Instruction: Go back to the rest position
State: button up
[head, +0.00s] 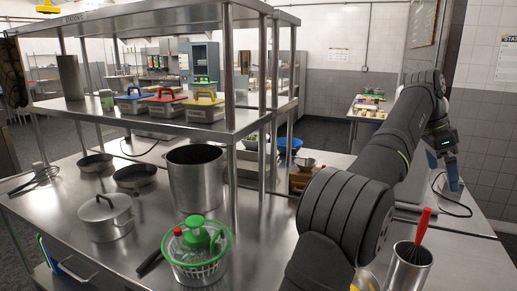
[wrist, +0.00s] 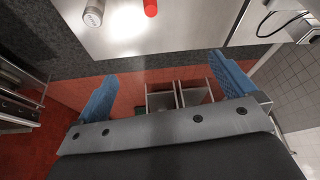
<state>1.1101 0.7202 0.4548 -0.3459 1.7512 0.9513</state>
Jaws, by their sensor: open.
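My gripper (wrist: 168,85) shows in the wrist view with its two blue fingers spread wide apart and nothing between them. In the head view my gripper (head: 451,172) is at the right, at the end of my dark arm, hanging over the right side of the steel counter. In the wrist view the edge of a steel surface lies beyond the fingertips, with reddish floor below it.
A steel canister with a red-handled tool (head: 411,262) stands on the counter near my arm. A tall pot (head: 196,178), a lidded pot (head: 104,216) and a green salad spinner (head: 196,250) stand on the left. A steel shelf (head: 150,122) holds colored-lid containers above them.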

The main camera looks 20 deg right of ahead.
jog(key=shift+f, duration=1.4)
